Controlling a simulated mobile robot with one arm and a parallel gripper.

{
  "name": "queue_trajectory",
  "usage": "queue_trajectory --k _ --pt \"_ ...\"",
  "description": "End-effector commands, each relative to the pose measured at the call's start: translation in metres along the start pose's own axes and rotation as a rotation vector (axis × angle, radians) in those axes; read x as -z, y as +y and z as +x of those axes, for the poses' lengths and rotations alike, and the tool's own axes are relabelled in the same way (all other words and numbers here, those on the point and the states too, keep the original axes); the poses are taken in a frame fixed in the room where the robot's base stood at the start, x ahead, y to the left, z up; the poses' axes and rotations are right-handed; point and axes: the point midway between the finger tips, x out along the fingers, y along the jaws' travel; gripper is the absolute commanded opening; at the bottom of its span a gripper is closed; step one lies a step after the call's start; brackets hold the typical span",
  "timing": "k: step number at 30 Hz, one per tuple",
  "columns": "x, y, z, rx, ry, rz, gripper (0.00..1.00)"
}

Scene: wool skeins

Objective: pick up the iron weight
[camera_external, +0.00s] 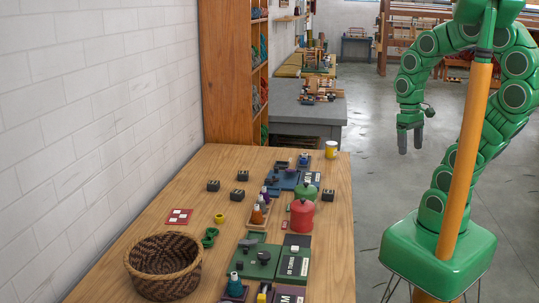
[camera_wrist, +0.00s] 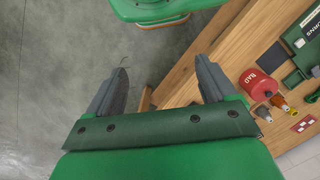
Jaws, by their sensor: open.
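My gripper (camera_external: 411,147) hangs in the air to the right of the wooden table, over the grey floor, with its fingers pointing down. In the wrist view its two fingers (camera_wrist: 160,68) are wide apart with nothing between them. No item is plainly marked as the iron weight. Small dark block-like objects stand on the table: one at the left (camera_external: 213,185), one farther back (camera_external: 242,175), one nearer (camera_external: 237,194) and one by the right edge (camera_external: 328,194). A small dark knob-shaped object (camera_external: 264,256) sits on a green panel. I cannot tell which is the weight.
The wooden table (camera_external: 180,215) holds a wicker basket (camera_external: 165,268) at front left, a red lidded canister (camera_external: 301,215), a green one (camera_external: 306,191) behind it, and a yellow mug (camera_external: 331,149). Small bottles and flat panels crowd the right side. A brick wall borders the left.

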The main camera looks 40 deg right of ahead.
Motion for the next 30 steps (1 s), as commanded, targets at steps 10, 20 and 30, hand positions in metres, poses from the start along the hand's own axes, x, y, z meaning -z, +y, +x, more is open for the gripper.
queue_trajectory --k 10,20,30 --pt "0.046 -0.005 0.005 0.009 0.018 -0.099 0.84" --pt "0.117 -0.018 0.021 0.038 0.052 -0.261 0.84" --pt "0.189 -0.034 0.05 0.07 0.094 -0.408 0.84"
